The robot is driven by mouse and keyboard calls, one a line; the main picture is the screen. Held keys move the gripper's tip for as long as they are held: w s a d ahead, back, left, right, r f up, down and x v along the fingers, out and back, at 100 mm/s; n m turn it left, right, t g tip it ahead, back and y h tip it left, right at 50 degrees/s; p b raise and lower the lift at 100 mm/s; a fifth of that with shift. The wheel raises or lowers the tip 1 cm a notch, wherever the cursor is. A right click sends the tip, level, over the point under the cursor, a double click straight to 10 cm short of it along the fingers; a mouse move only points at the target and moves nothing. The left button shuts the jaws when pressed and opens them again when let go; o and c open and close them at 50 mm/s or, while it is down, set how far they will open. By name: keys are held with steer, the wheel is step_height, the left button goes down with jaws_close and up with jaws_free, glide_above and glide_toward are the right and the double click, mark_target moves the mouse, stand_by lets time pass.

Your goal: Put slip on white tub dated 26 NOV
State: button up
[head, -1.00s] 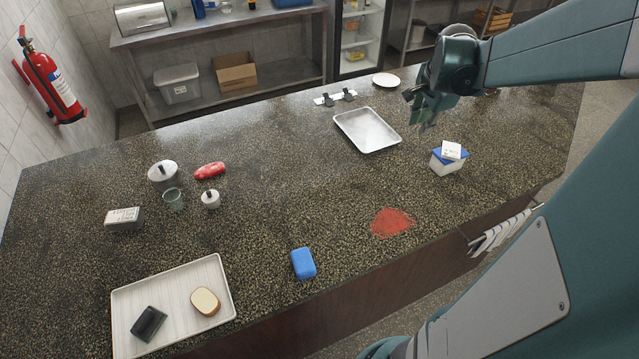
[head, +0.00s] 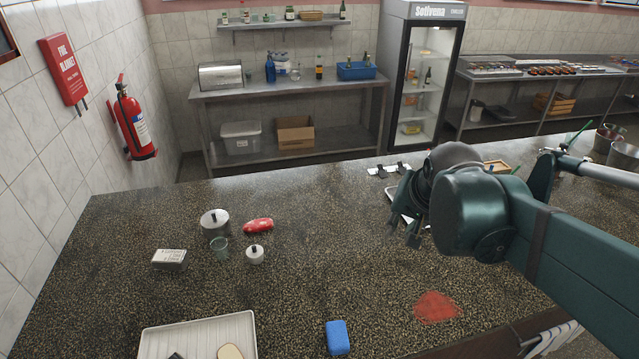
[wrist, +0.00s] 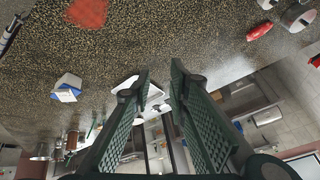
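In the wrist view, a small white tub with a blue lid (wrist: 68,84) stands on the counter at left, with a white piece on top. Its writing is too small to read, and my arm hides it in the head view. A light block with dark print on top (head: 169,257) lies on the counter at left in the head view; I cannot tell whether it is the slip. My gripper (head: 408,236) is above the counter by the metal tray, well right of the printed block. Its fingers (wrist: 158,88) are apart with nothing held between them.
The metal tray (head: 398,207) is partly hidden by my gripper. A lidded pot (head: 215,224), glass (head: 220,248), small white pot (head: 255,255) and red item (head: 258,225) stand near the printed block. A blue block (head: 337,337) and ribbed tray (head: 160,344) lie in front.

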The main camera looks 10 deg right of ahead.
steer(key=s+a+n, duration=0.3)
steer(key=a, duration=0.2)
steer(key=s+a+f+n+t+y, duration=0.1)
steer(key=s+a+n, duration=0.3)
steer(key=a, duration=0.2)
steer(key=shift+s+a+f, duration=0.15)
steer(key=shift+a+f, duration=0.15)
